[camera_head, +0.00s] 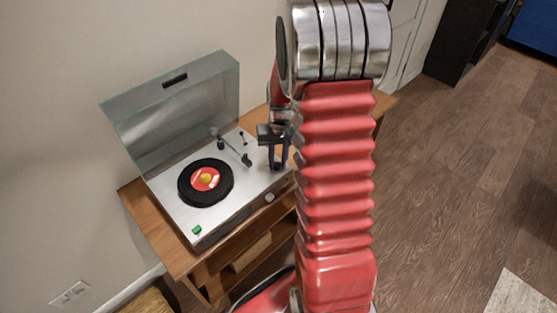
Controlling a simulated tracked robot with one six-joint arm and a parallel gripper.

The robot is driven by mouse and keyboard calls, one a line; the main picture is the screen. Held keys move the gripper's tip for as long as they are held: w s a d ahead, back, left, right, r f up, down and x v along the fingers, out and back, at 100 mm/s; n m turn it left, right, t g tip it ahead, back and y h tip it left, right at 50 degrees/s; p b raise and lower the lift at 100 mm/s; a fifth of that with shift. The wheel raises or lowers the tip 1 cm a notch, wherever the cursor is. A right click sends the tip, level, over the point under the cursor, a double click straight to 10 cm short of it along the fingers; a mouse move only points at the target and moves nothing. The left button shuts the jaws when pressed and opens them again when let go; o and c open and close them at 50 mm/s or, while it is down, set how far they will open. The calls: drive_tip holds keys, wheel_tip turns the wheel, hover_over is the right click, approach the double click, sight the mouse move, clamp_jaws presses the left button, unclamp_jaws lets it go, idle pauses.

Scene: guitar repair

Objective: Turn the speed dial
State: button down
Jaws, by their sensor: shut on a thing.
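The record player (172,215) stands on a wooden cabinet, left of my arm, with its lid raised. My gripper (277,164) points down at the right part of the player's silver top, beside the tonearm. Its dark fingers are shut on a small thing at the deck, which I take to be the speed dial. The fingers hide that dial almost wholly, so its setting cannot be read. A round silver knob (269,197) shows on the player's front edge, apart from the fingers.
A black record with a red and yellow label (205,181) lies on the platter. The tonearm (234,149) is close to the left of my gripper. The tinted lid (177,108) stands up behind. The wooden cabinet (148,222) has open shelves below. Wood floor is clear at right.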

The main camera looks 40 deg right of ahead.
sight(280, 164)
drive_tip(key=shift+m, duration=0.7)
drive_tip(key=c, duration=1.5)
unclamp_jaws()
drive_tip(key=shift+c, duration=0.2)
drive_tip(key=shift+r, duration=0.1)
wheel_tip(280, 164, up, 14)
drive_tip(key=shift+s+d+f, duration=0.15)
drive_tip(key=shift+d+f, duration=0.05)
drive_tip(key=s+a+r+n+t, duration=0.2)
drive_tip(key=s+a+r, duration=0.3)
drive_tip(key=s+a, duration=0.3)
drive_tip(key=s+a+r+n+t, duration=0.3)
drive_tip(key=s+a+r, duration=0.3)
drive_tip(key=a, duration=0.8)
drive_tip(key=shift+s+n+h, duration=0.3)
drive_tip(key=shift+s+n, duration=0.5)
drive_tip(key=shift+s, duration=0.45)
